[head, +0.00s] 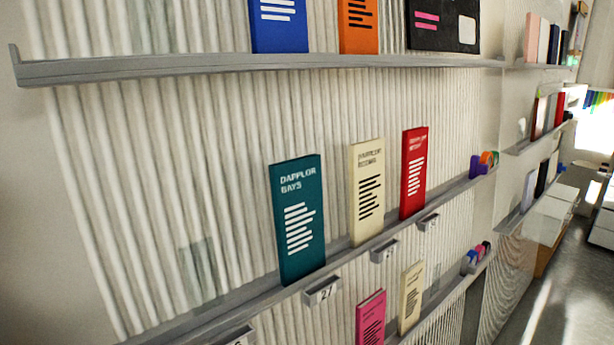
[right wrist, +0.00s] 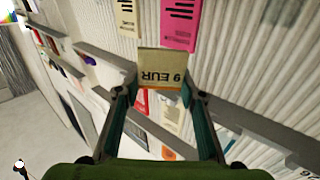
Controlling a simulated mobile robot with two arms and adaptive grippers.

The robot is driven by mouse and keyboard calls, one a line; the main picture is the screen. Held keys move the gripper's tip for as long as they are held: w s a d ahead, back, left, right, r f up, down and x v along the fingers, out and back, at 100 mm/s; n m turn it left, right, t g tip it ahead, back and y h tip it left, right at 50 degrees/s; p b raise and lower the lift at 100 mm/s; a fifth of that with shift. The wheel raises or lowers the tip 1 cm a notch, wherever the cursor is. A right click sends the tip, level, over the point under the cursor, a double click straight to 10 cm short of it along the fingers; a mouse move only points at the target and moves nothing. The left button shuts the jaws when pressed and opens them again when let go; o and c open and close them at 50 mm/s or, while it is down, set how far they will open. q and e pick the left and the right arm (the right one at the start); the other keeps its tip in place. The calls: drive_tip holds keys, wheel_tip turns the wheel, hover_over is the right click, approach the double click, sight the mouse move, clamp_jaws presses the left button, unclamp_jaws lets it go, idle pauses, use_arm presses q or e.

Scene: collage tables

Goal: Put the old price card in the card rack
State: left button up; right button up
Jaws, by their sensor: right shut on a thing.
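A cream price card (right wrist: 161,66) with dark, upside-down "EUR" lettering shows in the right wrist view. My right gripper (right wrist: 160,92) is shut on this card, which sticks out past the fingertips. The head view shows neither of my grippers and no held card. Small price holders stand on the middle shelf's front edge, one marked 27 (head: 322,291) below the teal book and another (head: 385,251) below the cream book. I cannot make out a card rack in either view.
The middle shelf (head: 245,295) carries a teal book (head: 299,225), a cream book (head: 367,190) and a red book (head: 414,172). An upper shelf (head: 150,66) and a lower row with a pink book (head: 371,318) flank it. Open floor (head: 545,290) lies at the right.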

drive_tip(key=w+d+r+n+g+y, duration=0.1)
drive_tip(key=w+d+r+n+y, duration=0.4)
drive_tip(key=w+r, duration=0.5)
drive_tip(key=s+r+n+g+y, duration=0.1)
drive_tip(key=s+r+y, duration=0.2)
drive_tip(key=r, duration=0.7)
drive_tip(key=s+r+n+g+y, duration=0.1)
drive_tip(key=s+r+y, duration=0.2)
drive_tip(key=r, duration=0.6)
drive_tip(key=shift+s+d+r+n+g, duration=0.2)
drive_tip(key=shift+d+r+n+g, duration=0.1)
drive_tip(key=shift+d+r+g, duration=0.15)
